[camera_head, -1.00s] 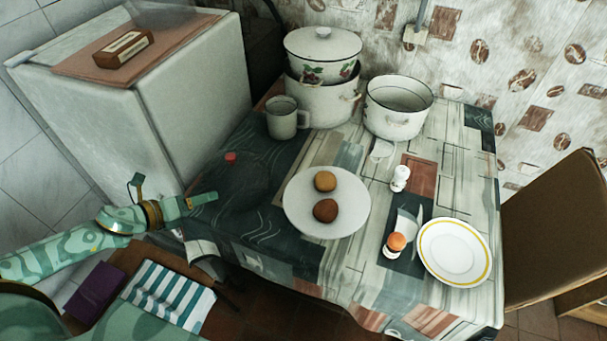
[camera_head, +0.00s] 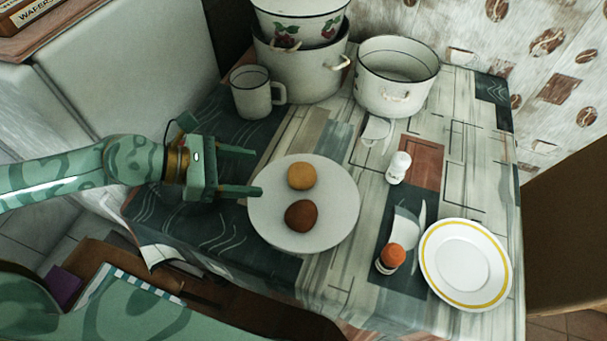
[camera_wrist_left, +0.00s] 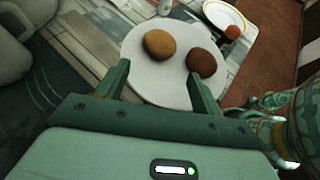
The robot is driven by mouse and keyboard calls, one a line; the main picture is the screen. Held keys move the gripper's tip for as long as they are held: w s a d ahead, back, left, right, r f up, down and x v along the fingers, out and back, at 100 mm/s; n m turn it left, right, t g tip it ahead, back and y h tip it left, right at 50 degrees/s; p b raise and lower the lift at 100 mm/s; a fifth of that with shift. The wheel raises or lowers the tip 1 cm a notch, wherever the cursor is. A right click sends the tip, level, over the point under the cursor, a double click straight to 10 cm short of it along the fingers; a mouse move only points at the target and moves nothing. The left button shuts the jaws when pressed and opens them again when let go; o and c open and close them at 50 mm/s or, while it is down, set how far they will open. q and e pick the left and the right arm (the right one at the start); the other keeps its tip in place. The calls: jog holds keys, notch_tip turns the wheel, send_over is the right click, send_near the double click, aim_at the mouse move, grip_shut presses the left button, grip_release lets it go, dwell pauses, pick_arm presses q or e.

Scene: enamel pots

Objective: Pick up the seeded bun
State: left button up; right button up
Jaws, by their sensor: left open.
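Two round buns lie on a round white plate (camera_head: 335,232): a golden bun (camera_head: 301,176) at the back and a darker brown bun (camera_head: 301,215) in front. Seeds are too small to make out on either, so I cannot tell which is the seeded one. My left gripper (camera_head: 256,171) is open and empty, at the plate's left edge, its fingers pointing right toward the buns. In the left wrist view the golden bun (camera_wrist_left: 159,44) lies ahead between the finger lines, and the brown bun (camera_wrist_left: 201,62) is just beyond the right fingertip. My right gripper is not in view.
A mug (camera_head: 256,93), a large pot (camera_head: 303,66) and an open pot (camera_head: 395,75) stand at the back. A white shaker (camera_head: 398,167), an egg in a cup (camera_head: 391,258) and a yellow-rimmed plate (camera_head: 465,264) are on the right.

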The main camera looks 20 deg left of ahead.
aim_at(290, 175)
pick_arm(q)
jog(key=x, duration=0.4)
jog(key=shift+d, duration=0.15)
jog(key=b+x, duration=0.1)
jog(key=x, duration=0.4)
jog(key=shift+w+d+b, duration=0.3)
jog(key=shift+w, duration=0.1)
jog(key=c, duration=0.5)
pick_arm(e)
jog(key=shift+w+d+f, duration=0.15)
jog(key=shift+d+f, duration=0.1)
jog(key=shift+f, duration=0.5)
